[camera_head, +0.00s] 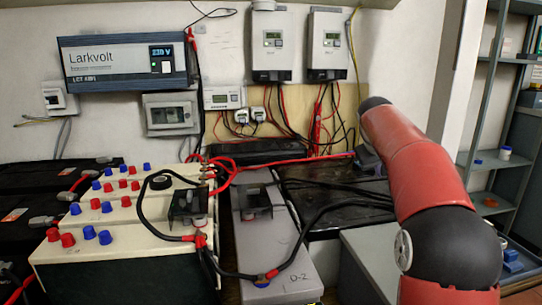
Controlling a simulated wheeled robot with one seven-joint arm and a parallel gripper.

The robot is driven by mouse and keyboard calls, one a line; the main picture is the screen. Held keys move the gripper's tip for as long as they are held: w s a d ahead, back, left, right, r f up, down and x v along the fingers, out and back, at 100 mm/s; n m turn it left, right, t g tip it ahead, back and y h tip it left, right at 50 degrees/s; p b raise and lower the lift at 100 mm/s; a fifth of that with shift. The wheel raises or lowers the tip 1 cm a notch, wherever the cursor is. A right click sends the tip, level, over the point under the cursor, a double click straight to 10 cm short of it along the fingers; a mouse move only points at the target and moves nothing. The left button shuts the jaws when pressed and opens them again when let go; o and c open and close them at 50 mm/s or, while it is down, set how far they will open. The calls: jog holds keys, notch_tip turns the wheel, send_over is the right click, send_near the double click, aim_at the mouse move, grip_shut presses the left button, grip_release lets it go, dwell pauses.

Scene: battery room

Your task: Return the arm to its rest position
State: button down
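My red and black arm (418,165) rises from the lower right of the head view. It bends at a black joint near the bottom right and reaches up and left to a dark rounded joint in front of the wall. The part beyond that joint is hidden behind the arm. My gripper cannot be made out, so its opening and anything in it do not show.
White batteries (120,240) with red and blue caps stand at left, beside a grey battery case (280,255). Black cables loop over them. An inverter (125,62) and two controllers (271,45) hang on the wall. Grey shelving (483,115) stands close to the arm's right.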

jog(key=s+a+y, duration=0.1)
jog(key=s+a, duration=0.3)
jog(key=s, duration=0.6)
jog(key=s+a+y, duration=0.1)
jog(key=s+a, duration=0.4)
jog(key=s, duration=0.5)
jog(key=s+a+f+y, duration=0.1)
jog(key=s+a+f, duration=0.1)
jog(key=s+f, duration=0.5)
jog(key=s+a+f+m+y, duration=0.1)
jog(key=s+a+f, duration=0.2)
jog(key=s+f, duration=0.4)
jog(key=s, duration=0.6)
